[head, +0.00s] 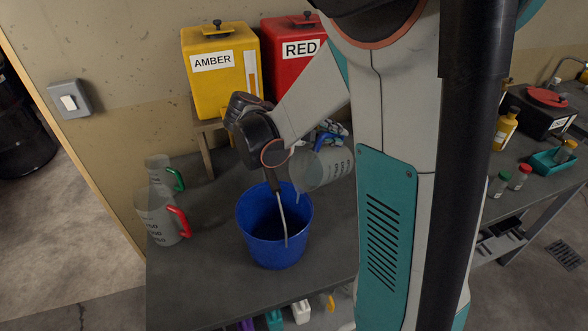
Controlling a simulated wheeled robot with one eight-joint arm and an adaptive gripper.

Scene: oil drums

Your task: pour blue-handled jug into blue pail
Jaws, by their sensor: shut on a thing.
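The blue-handled jug (315,172) is translucent, with dark volume marks. It is tipped above the right rim of the blue pail (262,248), handle up and mouth towards the pail. My gripper (328,132) is shut on its blue handle (322,141), mostly hidden behind my own forearm. The right end of the jug is hidden by my arm. The pail stands upright on the dark bench. I cannot make out liquid in its shadowed inside. A thin rod (281,212), dark at the top and pale below, shows across the pail's opening; I cannot tell what it is.
A red-handled jug (160,218) and a green-handled jug (160,172) stand at the bench's left end. Amber (211,88) and red (281,72) containers stand behind. Bench (195,275) is clear left of the pail.

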